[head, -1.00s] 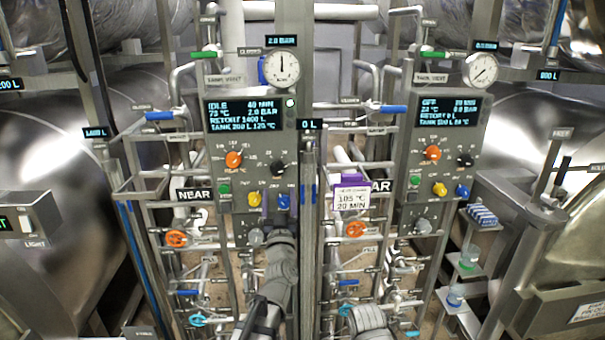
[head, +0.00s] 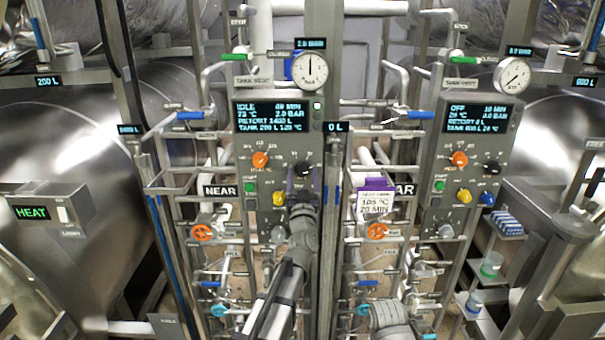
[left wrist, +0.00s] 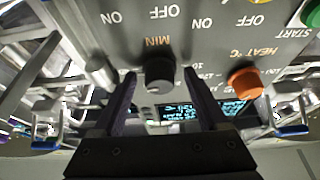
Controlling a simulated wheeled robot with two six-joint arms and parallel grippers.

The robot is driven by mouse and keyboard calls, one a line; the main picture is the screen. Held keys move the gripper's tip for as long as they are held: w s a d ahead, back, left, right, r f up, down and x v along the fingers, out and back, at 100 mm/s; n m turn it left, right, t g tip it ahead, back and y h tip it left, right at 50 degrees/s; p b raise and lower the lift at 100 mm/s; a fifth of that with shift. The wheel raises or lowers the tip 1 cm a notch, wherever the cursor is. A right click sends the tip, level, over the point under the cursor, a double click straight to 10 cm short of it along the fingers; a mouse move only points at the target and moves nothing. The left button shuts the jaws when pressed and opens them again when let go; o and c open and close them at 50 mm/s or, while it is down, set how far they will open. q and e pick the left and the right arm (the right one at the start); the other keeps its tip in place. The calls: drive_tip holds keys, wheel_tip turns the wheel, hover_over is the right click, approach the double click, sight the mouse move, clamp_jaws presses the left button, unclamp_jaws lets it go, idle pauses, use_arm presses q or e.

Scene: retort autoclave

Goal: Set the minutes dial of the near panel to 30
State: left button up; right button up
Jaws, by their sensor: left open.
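The near panel (head: 240,140) is the grey one on the left in the head view, beside the NEAR sign. Its display (head: 270,115) reads IDLE, with a minutes figure that looks like 40 but is blurred. The black minutes dial (head: 302,169) sits right of the orange heat dial (head: 260,160). My left gripper (head: 303,184) is open at the dial. In the left wrist view, the black dial (left wrist: 159,72) under the upside-down MIN label lies between the two spread fingertips of the gripper (left wrist: 160,82), with a gap seen on both sides.
A yellow knob (head: 278,198) and a green button (head: 250,188) are close below the dials; the arm hides the blue knob. A similar panel (head: 475,140) reading OFF stands to the right. A purple-topped tag (head: 375,200) reads 105 °C, 20 MIN.

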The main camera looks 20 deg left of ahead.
use_arm(q)
clamp_jaws()
idle(0.6)
